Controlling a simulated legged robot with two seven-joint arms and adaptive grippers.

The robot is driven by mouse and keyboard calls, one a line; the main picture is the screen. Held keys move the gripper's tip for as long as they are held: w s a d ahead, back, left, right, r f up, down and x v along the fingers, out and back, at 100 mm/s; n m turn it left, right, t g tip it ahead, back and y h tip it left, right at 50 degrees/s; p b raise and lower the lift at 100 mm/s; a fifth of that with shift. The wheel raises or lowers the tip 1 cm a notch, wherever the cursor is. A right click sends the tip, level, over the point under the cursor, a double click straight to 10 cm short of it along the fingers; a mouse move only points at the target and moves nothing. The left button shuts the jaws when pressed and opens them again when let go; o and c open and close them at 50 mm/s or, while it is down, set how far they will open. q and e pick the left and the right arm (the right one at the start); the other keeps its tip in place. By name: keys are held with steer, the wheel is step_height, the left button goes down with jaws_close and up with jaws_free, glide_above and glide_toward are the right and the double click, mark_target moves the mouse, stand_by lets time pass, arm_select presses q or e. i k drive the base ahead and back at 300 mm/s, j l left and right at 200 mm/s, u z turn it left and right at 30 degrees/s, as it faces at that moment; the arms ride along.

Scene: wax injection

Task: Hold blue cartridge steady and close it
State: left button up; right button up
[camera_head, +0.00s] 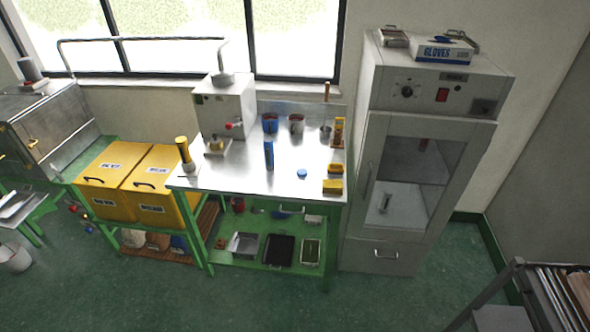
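A blue cartridge (269,155) stands upright near the middle of the steel-topped workbench. A small round blue cap (301,173) lies on the bench top to the right of the cartridge, apart from it. The cartridge's top end is too small to make out clearly. Neither of my grippers is in view, and nothing touches the cartridge or the cap.
The workbench (230,183) also holds a white machine (225,105), blue and grey cups (270,123) at the back, yellow blocks (332,187) and a yellow-and-white tube (185,155). Yellow bins (150,182) stand left and a tall grey cabinet (385,245) right. Green floor in front is clear.

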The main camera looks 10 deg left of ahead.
mark_target(268, 146)
steer(key=i+j+z, duration=0.15)
steer(key=z, duration=0.3)
steer(key=i+j+z, duration=0.1)
steer(key=j+z, duration=0.35)
steer(key=i+j+z, duration=0.1)
steer(key=z, duration=0.35)
steer(key=j+z, duration=0.3)
steer(key=j, duration=1.75)
